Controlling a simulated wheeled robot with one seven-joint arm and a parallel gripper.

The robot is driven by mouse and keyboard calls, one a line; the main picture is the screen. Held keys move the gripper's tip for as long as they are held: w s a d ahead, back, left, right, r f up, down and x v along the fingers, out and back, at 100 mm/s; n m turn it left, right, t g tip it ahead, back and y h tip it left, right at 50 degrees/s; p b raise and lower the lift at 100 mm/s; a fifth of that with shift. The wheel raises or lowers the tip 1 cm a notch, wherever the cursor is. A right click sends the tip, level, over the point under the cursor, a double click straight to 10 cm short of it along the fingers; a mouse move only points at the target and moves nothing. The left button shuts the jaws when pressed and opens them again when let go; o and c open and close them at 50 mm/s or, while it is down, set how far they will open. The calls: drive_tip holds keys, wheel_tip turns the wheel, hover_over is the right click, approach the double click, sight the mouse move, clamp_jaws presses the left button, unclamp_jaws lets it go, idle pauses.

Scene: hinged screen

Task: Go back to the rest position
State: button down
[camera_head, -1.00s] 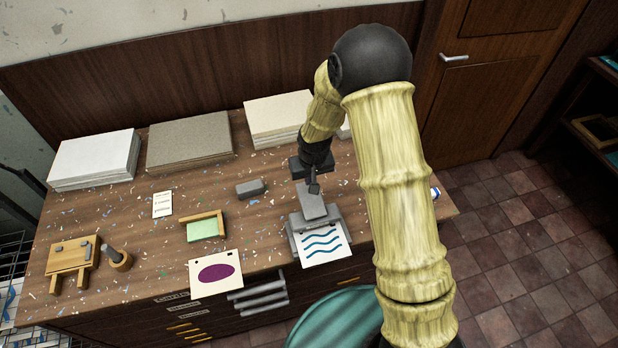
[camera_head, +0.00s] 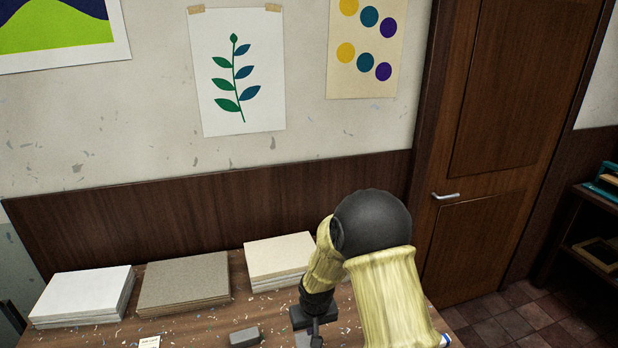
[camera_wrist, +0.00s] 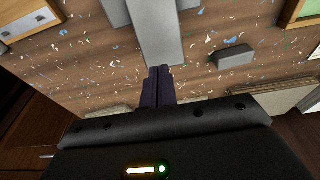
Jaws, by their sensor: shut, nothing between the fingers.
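My gripper (camera_head: 316,335) is at the bottom edge of the head view, above the speckled wooden bench (camera_head: 190,325). In the wrist view my gripper's dark fingers (camera_wrist: 158,76) are together with nothing between them. Just past their tips is a flat grey plate (camera_wrist: 162,35), part of the grey hinged piece. I cannot tell whether the tips touch the plate. The rest of the hinged piece is cut off by the picture edges.
A grey block (camera_head: 244,337) lies on the bench, left of my gripper. White (camera_head: 82,296), grey-brown (camera_head: 185,283) and cream (camera_head: 278,258) stacks stand along the back wall. A wooden door (camera_head: 490,200) is at the right. The wall above the stacks carries posters.

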drive_tip(key=s+d+r+m+b, duration=0.1)
drive_tip(key=s+d+r+b, duration=0.1)
drive_tip(key=s+d+r, duration=0.3)
drive_tip(key=s+d+r+m+b, duration=0.2)
drive_tip(key=s+d+r, duration=0.4)
drive_tip(key=s+d, duration=0.3)
drive_tip(key=s, duration=0.4)
drive_tip(key=shift+d+r+h, duration=0.15)
drive_tip(key=shift+d+h, duration=0.15)
drive_tip(key=shift+d, duration=0.05)
